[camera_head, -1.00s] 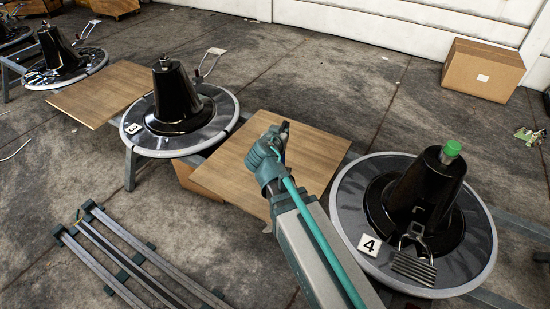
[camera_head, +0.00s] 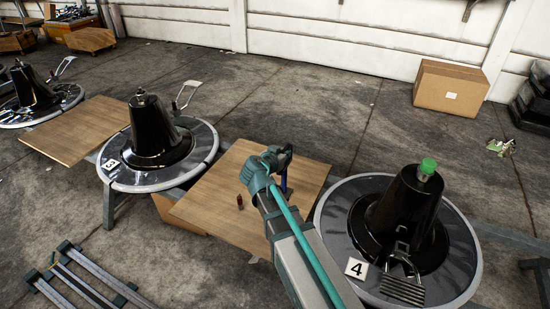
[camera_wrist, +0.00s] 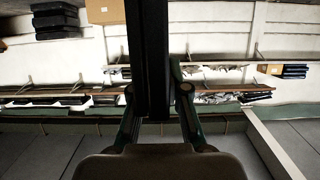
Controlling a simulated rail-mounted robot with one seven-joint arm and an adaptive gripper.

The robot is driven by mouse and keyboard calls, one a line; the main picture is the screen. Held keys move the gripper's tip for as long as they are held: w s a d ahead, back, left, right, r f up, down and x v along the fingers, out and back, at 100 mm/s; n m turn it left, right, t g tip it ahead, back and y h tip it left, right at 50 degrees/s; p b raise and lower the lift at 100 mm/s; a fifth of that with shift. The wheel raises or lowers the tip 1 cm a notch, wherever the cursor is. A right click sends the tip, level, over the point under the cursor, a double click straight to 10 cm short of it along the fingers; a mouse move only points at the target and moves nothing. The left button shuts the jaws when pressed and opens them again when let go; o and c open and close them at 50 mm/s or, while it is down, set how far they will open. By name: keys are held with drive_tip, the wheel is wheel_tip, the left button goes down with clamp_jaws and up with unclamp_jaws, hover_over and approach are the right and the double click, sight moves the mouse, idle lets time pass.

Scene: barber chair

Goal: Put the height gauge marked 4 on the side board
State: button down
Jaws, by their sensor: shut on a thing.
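In the wrist view a long dark bar (camera_wrist: 148,60) stands between the fingers of my gripper (camera_wrist: 160,95), which is shut on it. No number shows on this bar, so I cannot tell whether it is the height gauge marked 4. In the head view my gripper (camera_head: 284,156) is over the wooden side board (camera_head: 215,190). A short blue piece (camera_head: 284,181) shows just below it; whether it is held or standing on the board is unclear. A white plate marked 4 (camera_head: 356,268) sits at the front left of the right chair base (camera_head: 330,230).
A small red item (camera_head: 239,202) stands on the board. A black cone with a green cap (camera_head: 428,166) rises from the right base. The base marked 3 (camera_head: 200,165) stands left of the board. Metal rails (camera_head: 90,270) lie at lower left. A cardboard box (camera_head: 450,88) is behind.

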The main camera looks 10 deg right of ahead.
drive_tip(key=w+d+f, duration=0.2)
drive_tip(key=f, duration=0.1)
drive_tip(key=w+d+f, duration=0.1)
drive_tip(key=f, duration=0.1)
drive_tip(key=shift+w+f, duration=0.2)
drive_tip(key=shift+f+b, duration=0.45)
drive_tip(key=shift+f, duration=1.2)
drive_tip(key=c, duration=1.6)
unclamp_jaws()
drive_tip(key=shift+f, duration=0.2)
drive_tip(key=o, duration=0.4)
drive_tip(key=shift+r, duration=0.1)
drive_tip(key=v, duration=1.2)
drive_tip(key=shift+d+r, duration=0.1)
